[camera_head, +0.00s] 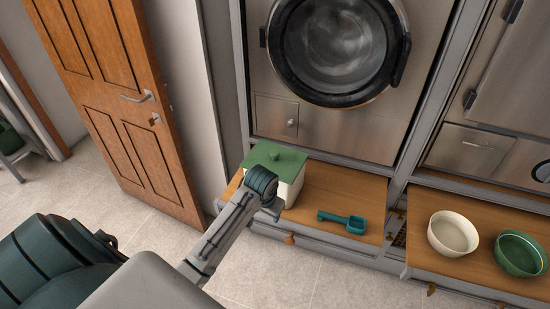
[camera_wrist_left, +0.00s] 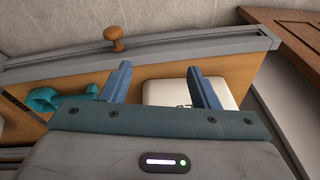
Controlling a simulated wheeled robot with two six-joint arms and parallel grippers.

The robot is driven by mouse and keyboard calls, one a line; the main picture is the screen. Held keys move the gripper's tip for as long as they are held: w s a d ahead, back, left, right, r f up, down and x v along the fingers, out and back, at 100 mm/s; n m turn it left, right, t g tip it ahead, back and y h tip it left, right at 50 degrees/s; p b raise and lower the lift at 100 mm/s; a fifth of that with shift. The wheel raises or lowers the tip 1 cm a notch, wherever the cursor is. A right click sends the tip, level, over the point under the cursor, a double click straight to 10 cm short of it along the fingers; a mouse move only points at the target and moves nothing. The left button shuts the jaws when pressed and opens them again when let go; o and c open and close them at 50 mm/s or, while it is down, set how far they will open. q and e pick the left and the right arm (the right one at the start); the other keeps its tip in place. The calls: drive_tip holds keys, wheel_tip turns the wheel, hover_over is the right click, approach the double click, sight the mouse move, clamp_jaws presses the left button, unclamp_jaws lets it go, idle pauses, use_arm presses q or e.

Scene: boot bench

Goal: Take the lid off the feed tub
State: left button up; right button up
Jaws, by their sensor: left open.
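The feed tub (camera_head: 291,190) is a cream box with a green lid (camera_head: 277,157) on top. It stands on the left part of the wooden bench in the head view. My left gripper (camera_head: 272,207) is in front of the tub and partly covers its near side. In the left wrist view my left gripper (camera_wrist_left: 160,74) has its two blue fingers apart with nothing held between them. The tub's pale body (camera_wrist_left: 226,90) shows beyond the fingers, with dark lettering partly cut off. The lid is not visible in the wrist view. My right gripper is out of view.
A teal scoop (camera_head: 343,220) lies on the bench right of the tub. A cream bowl (camera_head: 452,233) and a green bowl (camera_head: 519,255) stand on the right bench. A round-doored machine (camera_head: 335,45) is behind the tub. A wooden door (camera_head: 125,105) stands at left.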

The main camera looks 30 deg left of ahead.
use_arm(q)
drive_tip(key=w+a+r+n, duration=0.1)
drive_tip(key=w+a+r, duration=0.3)
drive_tip(key=w+r, duration=0.5)
drive_tip(key=n+g, duration=0.1)
approach(275, 152)
drive_tip(key=shift+a+f+h+p, duration=0.2)
drive_tip(key=shift+h+p, duration=0.1)
drive_tip(key=shift+p, duration=0.05)
drive_tip(key=f+p, duration=0.1)
drive_tip(key=f, duration=0.3)
drive_tip(key=shift+w+f, duration=0.2)
drive_tip(key=shift+f+p, duration=0.25)
drive_tip(key=shift+p, duration=0.05)
drive_tip(key=f, duration=0.1)
drive_tip(key=f+p, duration=0.1)
drive_tip(key=f, duration=0.1)
drive_tip(key=f+p, duration=0.1)
drive_tip(key=shift+w+a+f, duration=0.15)
drive_tip(key=shift+w+a, duration=0.05)
drive_tip(key=shift+w, duration=0.05)
drive_tip(key=shift+f, duration=0.3)
drive_tip(key=c, duration=0.9)
drive_tip(key=shift+c, duration=0.8)
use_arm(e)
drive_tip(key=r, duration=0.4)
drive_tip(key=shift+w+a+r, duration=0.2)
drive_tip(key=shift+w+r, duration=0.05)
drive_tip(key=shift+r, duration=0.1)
